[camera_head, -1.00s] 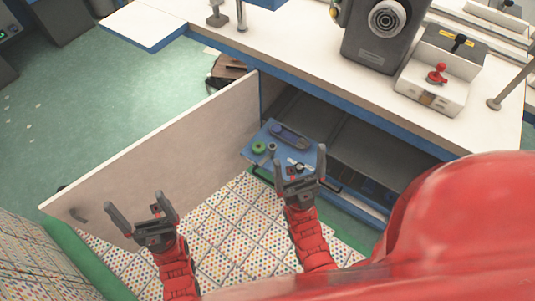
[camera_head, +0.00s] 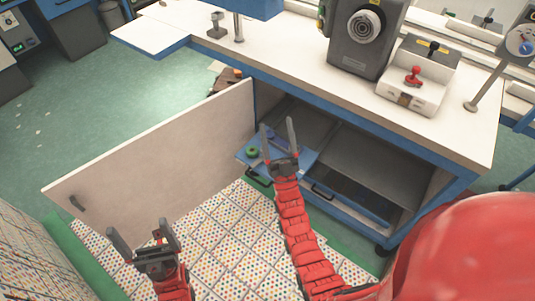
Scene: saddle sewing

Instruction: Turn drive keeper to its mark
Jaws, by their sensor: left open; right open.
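A blue pull-out panel (camera_head: 309,157) sits in the open lower cabinet under the bench. A green ring (camera_head: 252,151) lies on its left part, and a dark blue oblong part shows behind my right gripper. I cannot tell which part is the drive keeper, and no mark can be made out. My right gripper (camera_head: 278,128) is open and empty, reaching over the panel and hiding much of its middle. I cannot tell whether it touches anything. My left gripper (camera_head: 138,232) is open and empty, low at the left in front of the cabinet door, away from the panel.
The white cabinet door (camera_head: 160,155) stands wide open to the left. A blue-fronted drawer (camera_head: 350,205) is right of the panel. The white bench top (camera_head: 290,65) carries a dark machine (camera_head: 366,40) and a box with a red knob (camera_head: 414,76). The dotted tile floor (camera_head: 225,225) is clear.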

